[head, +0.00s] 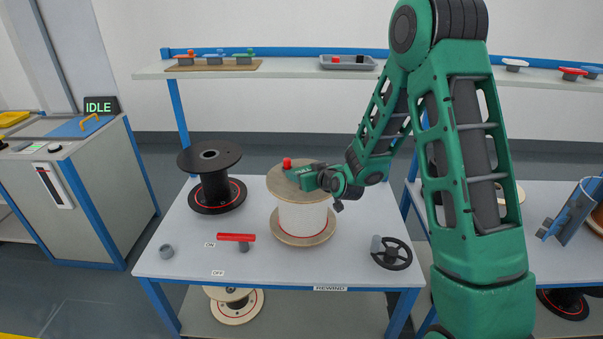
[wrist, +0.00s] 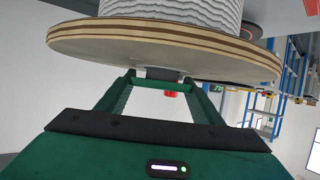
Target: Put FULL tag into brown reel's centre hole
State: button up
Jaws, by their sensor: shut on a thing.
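The brown reel (head: 290,239) stands upright on the table, with tan plywood flanges and a white wound middle; the rim of one flange (wrist: 110,38) fills the top of the wrist view. My gripper (head: 294,170) is over its top flange. It is shut on a red-topped tag (head: 287,162). In the wrist view the tag's dark part (wrist: 162,74) sits between the fingertips (wrist: 160,77), close to the flange, with its red part (wrist: 171,94) farther from the reel. No lettering is readable on it. The centre hole is hidden, so I cannot tell whether the tag is in it.
A black reel (head: 210,160) stands to the left. A red lever (head: 236,237) and a black handwheel (head: 391,254) are at the table's front. The shelf above holds a brown board (head: 190,68) with several coloured pieces and a grey tray (head: 345,64).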

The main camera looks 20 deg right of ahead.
jog(key=shift+s+f, duration=0.15)
jog(key=shift+f, duration=0.25)
jog(key=o, duration=0.7)
jog(key=shift+o, duration=0.2)
jog(key=shift+s+f, duration=0.1)
jog(key=shift+f, duration=0.05)
jog(key=shift+s, duration=0.2)
jog(key=shift+v, duration=0.8)
jog(key=shift+r+v, duration=0.15)
jog(key=shift+v, duration=0.95)
jog(key=shift+r+v, duration=0.15)
jog(key=shift+v, duration=3.05)
jog(key=shift+r, duration=0.1)
